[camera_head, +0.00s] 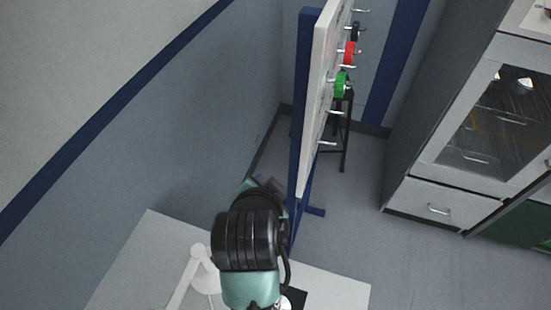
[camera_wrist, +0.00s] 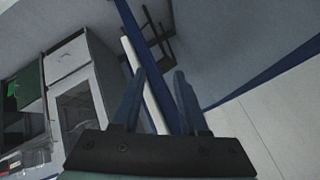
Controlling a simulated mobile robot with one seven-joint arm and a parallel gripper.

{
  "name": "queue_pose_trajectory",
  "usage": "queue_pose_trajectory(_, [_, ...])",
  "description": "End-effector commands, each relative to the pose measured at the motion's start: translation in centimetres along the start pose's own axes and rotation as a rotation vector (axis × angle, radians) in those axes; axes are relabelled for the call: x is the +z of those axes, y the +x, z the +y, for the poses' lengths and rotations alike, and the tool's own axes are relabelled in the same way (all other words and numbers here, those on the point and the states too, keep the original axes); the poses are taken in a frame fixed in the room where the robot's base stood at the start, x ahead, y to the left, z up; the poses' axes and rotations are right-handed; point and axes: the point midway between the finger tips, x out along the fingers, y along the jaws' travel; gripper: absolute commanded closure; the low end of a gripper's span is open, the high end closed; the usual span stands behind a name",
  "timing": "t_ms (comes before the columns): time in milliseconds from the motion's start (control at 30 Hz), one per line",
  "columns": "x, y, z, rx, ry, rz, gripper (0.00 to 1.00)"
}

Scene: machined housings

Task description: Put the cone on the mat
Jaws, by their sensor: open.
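My gripper (camera_wrist: 158,85) shows in the wrist view with its two blue fingers apart and nothing between them. It points toward the room, with a panel, a wall and cabinets beyond it. In the head view my own arm hides most of the gripper. I see no cone in either view. A dark flat patch (camera_head: 298,296) lies on the white table beside my arm, at the bottom of the head view. I cannot tell whether it is the mat, as most of it is hidden or cut off.
The white table (camera_head: 335,289) fills the bottom, with a white jointed object (camera_head: 188,272) left of my arm. An upright panel (camera_head: 318,100) with hooks holding red and green items stands just beyond. A grey cabinet (camera_head: 440,202) is at right. Open floor (camera_head: 355,225) lies between.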

Motion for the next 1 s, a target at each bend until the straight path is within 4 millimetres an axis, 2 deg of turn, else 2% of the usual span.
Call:
queue_pose_trajectory(33, [-4.0, -1.9, -3.4, -0.114, -0.056, 0.112, 0.57])
queue_pose_trajectory(100, [-8.8, -5.2, -7.5, -0.251, -0.147, 0.277, 0.57])
queue_pose_trajectory(167, [-12.7, -8.9, -10.7, -0.354, -0.222, 0.431, 0.57])
queue_pose_trajectory(200, [-15.0, -11.8, -12.4, -0.414, -0.270, 0.539, 0.57])
queue_pose_trajectory(267, [-18.2, -16.5, -14.7, -0.490, -0.337, 0.710, 0.57])
queue_pose_trajectory(300, [-20.0, -19.8, -15.9, -0.531, -0.378, 0.824, 0.57])
queue_pose_trajectory(367, [-22.0, -24.7, -17.1, -0.579, -0.429, 0.990, 0.57])
queue_pose_trajectory(400, [-23.0, -27.8, -17.6, -0.599, -0.457, 1.093, 0.57])
queue_pose_trajectory(500, [-24.5, -34.2, -18.0, -0.625, -0.506, 1.310, 0.57])
queue_pose_trajectory(533, [-24.7, -35.7, -18.0, -0.628, -0.515, 1.362, 0.57])
queue_pose_trajectory(600, [-25.0, -38.3, -17.9, -0.630, -0.529, 1.452, 0.57])
queue_pose_trajectory(700, [-25.1, -40.2, -17.8, -0.628, -0.539, 1.520, 0.57])
queue_pose_trajectory(1000, [-25.1, -40.4, -17.8, -0.627, -0.542, 1.529, 0.57])
